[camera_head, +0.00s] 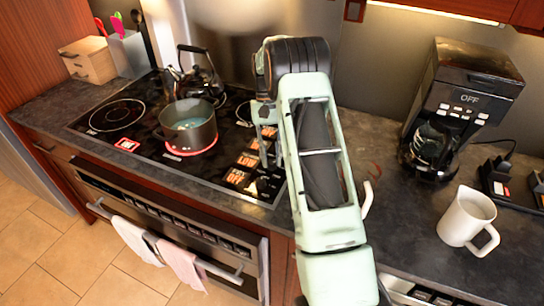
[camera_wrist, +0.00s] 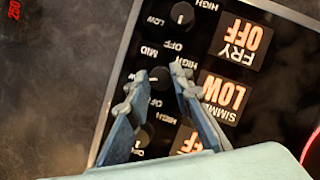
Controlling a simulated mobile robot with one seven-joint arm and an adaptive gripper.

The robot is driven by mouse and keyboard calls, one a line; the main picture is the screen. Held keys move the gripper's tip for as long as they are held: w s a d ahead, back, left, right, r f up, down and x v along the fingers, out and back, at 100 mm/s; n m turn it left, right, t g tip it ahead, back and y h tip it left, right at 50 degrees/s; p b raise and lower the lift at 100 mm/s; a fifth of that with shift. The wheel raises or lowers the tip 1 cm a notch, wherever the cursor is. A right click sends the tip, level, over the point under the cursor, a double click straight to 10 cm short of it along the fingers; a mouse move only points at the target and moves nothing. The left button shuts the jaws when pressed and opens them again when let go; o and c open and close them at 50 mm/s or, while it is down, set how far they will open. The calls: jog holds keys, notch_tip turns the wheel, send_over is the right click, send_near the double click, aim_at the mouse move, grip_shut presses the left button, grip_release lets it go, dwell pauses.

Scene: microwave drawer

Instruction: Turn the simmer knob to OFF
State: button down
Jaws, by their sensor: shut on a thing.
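The simmer knob (camera_wrist: 159,77) is a small black dial on the black cooktop panel in the wrist view. Beside it, the simmer display (camera_wrist: 224,97) reads LOW in orange. My gripper (camera_wrist: 160,80) has its two fingers on either side of this knob and is shut on it. In the head view, my gripper (camera_head: 267,140) reaches down at the right part of the black cooktop (camera_head: 225,105); the arm hides the knob there.
Another knob (camera_wrist: 182,16) sits beside the fry display (camera_wrist: 242,43), which reads OFF. A dark pot (camera_head: 188,128) stands on a glowing red burner. A kettle (camera_head: 197,75) is behind it. A coffee maker (camera_head: 455,105) and white mug (camera_head: 467,217) stand on the right counter.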

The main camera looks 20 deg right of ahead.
jog(key=n, duration=0.2)
jog(key=n+h, duration=0.1)
jog(key=shift+a+n+h, duration=0.15)
jog(key=shift+n+h, duration=0.15)
jog(key=shift+n, duration=0.1)
jog(key=n+h, duration=0.1)
jog(key=n, duration=0.2)
jog(key=shift+a+n, duration=0.1)
jog(key=shift+n, duration=0.2)
jog(key=n+t+h, duration=0.1)
jog(key=n, duration=0.2)
jog(key=shift+a+n+b, duration=0.1)
jog(key=shift+n+b, duration=0.2)
jog(key=shift+b, duration=0.1)
jog(key=shift+s+n+t+h, duration=0.1)
jog(key=shift+n+t+h, duration=0.5)
jog(key=shift+n, duration=1.1)
jog(key=c, duration=1.7)
grip_release()
jog(key=shift+r, duration=0.1)
jog(key=v, duration=1.2)
jog(key=shift+a, duration=0.1)
